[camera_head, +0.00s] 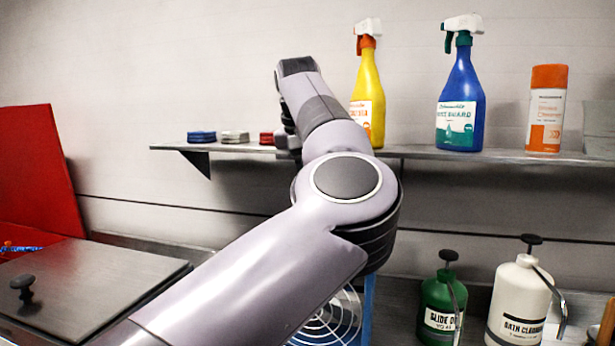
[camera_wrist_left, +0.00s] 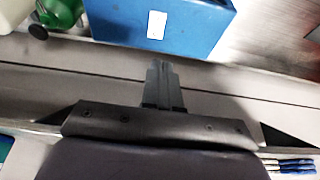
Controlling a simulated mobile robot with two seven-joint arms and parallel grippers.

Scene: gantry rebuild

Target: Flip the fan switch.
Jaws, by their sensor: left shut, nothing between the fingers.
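The fan (camera_head: 335,322) shows low in the head view as a round wire guard with a strip of blue housing at its right. My left arm covers most of it. In the left wrist view a blue box-shaped housing (camera_wrist_left: 190,38), apparently the fan's, carries a small white rectangle (camera_wrist_left: 157,25). I cannot tell whether that is the switch or a label. My left gripper (camera_wrist_left: 162,64) is shut and empty, its fingertips close to the housing's edge in that view; contact cannot be told. The arm hides this gripper in the head view. My right gripper is not in view.
A wall shelf (camera_head: 520,157) holds a yellow spray bottle (camera_head: 369,95), a blue one (camera_head: 460,100), an orange-capped can (camera_head: 546,110) and small stacks. Green (camera_head: 440,308) and white (camera_head: 517,300) pump bottles stand right of the fan. A lidded metal box (camera_head: 90,290) is at left.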

